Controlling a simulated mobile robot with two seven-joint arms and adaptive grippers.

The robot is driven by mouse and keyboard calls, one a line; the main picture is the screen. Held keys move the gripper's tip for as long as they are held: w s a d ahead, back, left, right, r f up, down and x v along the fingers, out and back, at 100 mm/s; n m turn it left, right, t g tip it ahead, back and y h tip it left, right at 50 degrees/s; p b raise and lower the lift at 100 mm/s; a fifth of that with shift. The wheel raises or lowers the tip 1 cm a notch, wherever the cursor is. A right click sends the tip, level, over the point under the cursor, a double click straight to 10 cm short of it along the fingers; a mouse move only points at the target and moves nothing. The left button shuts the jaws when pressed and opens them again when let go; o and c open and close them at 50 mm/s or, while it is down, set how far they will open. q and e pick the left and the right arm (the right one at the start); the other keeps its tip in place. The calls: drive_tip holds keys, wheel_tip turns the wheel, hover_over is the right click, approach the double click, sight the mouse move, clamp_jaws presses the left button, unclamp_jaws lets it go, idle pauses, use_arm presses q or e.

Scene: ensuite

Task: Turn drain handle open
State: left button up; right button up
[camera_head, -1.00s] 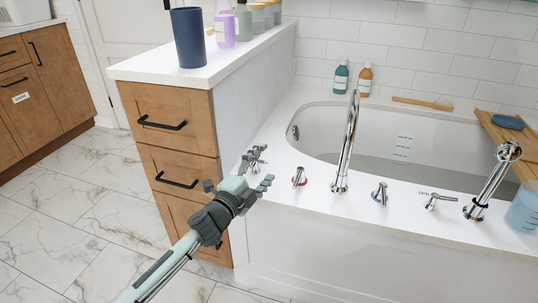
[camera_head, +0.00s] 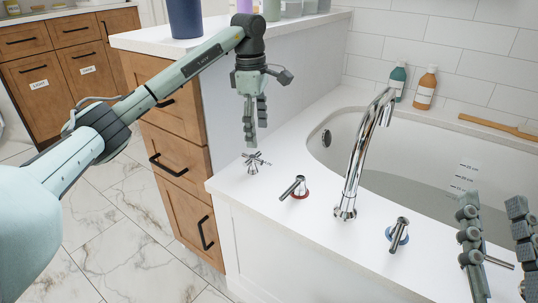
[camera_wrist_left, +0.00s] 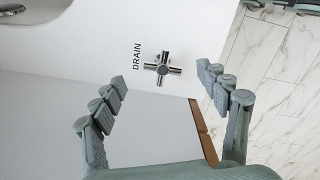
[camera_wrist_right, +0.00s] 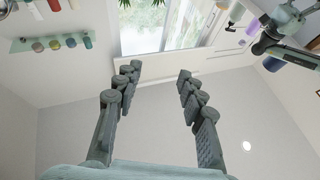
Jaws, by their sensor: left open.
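The drain handle (camera_head: 254,163) is a small chrome cross-shaped knob upright on the tub's white deck at the near left corner. In the left wrist view the handle (camera_wrist_left: 162,68) shows with the word DRAIN beside it. My left gripper (camera_head: 255,132) hangs above the handle, fingers pointing down, open and empty. In its wrist view the handle appears between the spread fingers, apart from both. My right gripper (camera_head: 496,208) is at the right, fingers up and spread, over the deck side; its wrist view (camera_wrist_right: 158,74) shows nothing between the fingers.
A red-ringed knob (camera_head: 295,188), a tall chrome spout (camera_head: 354,160) and a blue-ringed knob (camera_head: 397,234) stand along the deck. A wooden drawer cabinet (camera_head: 180,165) is left of the tub. Two bottles (camera_head: 426,88) stand on the back ledge.

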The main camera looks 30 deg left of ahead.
sight(252, 156)
use_arm(q)
drive_tip(key=shift+s+a+r+y, duration=0.15)
drive_tip(key=shift+a+r+y, duration=0.15)
drive_tip(key=shift+a, duration=0.35)
drive_tip(key=shift+a+f, duration=0.15)
drive_tip(key=shift+f, duration=0.05)
wheel_tip(252, 156, down, 7)
drive_tip(key=shift+s+f+b, duration=0.1)
drive_tip(key=shift+f+b, duration=0.05)
drive_tip(key=shift+b, duration=0.55)
use_arm(e)
drive_tip(key=r, duration=0.1)
drive_tip(key=s+d+r+t, duration=0.1)
drive_tip(key=r+t, duration=0.1)
drive_tip(key=shift+s+d+y, duration=0.15)
drive_tip(key=shift+s+y, duration=0.15)
drive_tip(key=shift+y, duration=0.1)
use_arm(q)
drive_tip(key=c, duration=1.2)
use_arm(e)
drive_tip(key=shift+r, duration=0.1)
